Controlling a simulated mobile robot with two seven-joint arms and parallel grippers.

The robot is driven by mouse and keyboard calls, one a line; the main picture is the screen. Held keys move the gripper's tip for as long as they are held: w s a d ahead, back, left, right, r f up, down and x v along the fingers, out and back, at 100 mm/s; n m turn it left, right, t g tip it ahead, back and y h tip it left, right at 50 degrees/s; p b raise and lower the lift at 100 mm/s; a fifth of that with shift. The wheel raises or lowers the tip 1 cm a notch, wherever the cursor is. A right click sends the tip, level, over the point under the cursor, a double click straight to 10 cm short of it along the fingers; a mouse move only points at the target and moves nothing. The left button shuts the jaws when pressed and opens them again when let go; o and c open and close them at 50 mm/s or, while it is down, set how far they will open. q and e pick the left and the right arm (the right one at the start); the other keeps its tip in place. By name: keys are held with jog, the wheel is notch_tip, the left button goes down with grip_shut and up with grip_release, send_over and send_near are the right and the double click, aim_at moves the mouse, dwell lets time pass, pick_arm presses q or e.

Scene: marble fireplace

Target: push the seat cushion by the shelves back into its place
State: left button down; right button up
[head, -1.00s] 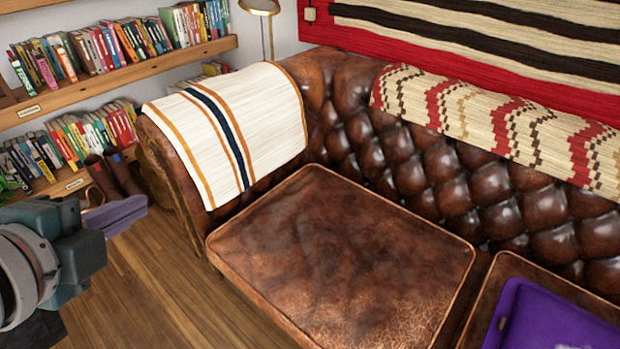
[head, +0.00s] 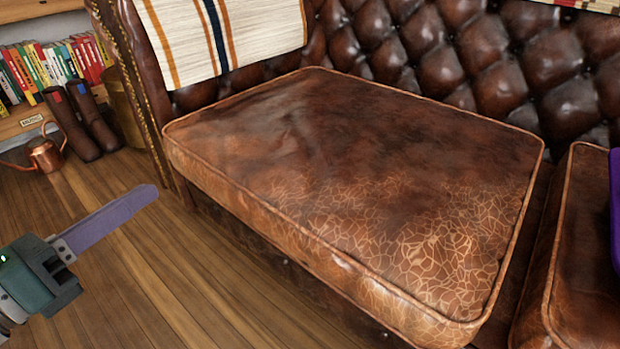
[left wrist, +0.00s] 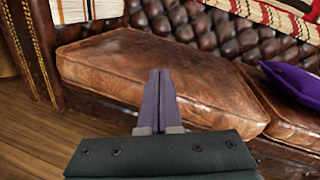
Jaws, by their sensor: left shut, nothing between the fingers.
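The brown leather seat cushion (head: 350,180) lies on the sofa at the end by the shelves. Its front edge juts out past the sofa's base, and a gap parts it from the neighbouring cushion (head: 580,270). My left gripper (head: 150,192) is shut and empty, in the air over the floor in front of the cushion's left end, apart from it. In the left wrist view the shut purple fingers (left wrist: 158,75) point toward the cushion (left wrist: 110,65), which shows behind them. My right gripper is not in view.
Bookshelves (head: 20,110) stand at the back left, with dark boots (head: 85,120) and a copper watering can (head: 45,153) beside the sofa arm. A purple pillow (left wrist: 290,85) lies on the neighbouring cushion. The wooden floor (head: 190,290) before the sofa is clear.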

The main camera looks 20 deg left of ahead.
pick_arm(q)
notch_tip(320, 180, down, 13)
jog(key=s+d+m+h+b, duration=0.25)
jog(key=m+b, duration=0.25)
jog(key=b, duration=0.4)
jog(key=m+b, duration=0.1)
jog(key=b, duration=0.4)
send_near(267, 219)
jog(key=shift+h, duration=0.45)
jog(key=x, duration=0.6)
jog(key=shift+w+a+f, duration=0.1)
jog(key=shift+w+a, duration=0.05)
jog(key=shift+w, duration=0.35)
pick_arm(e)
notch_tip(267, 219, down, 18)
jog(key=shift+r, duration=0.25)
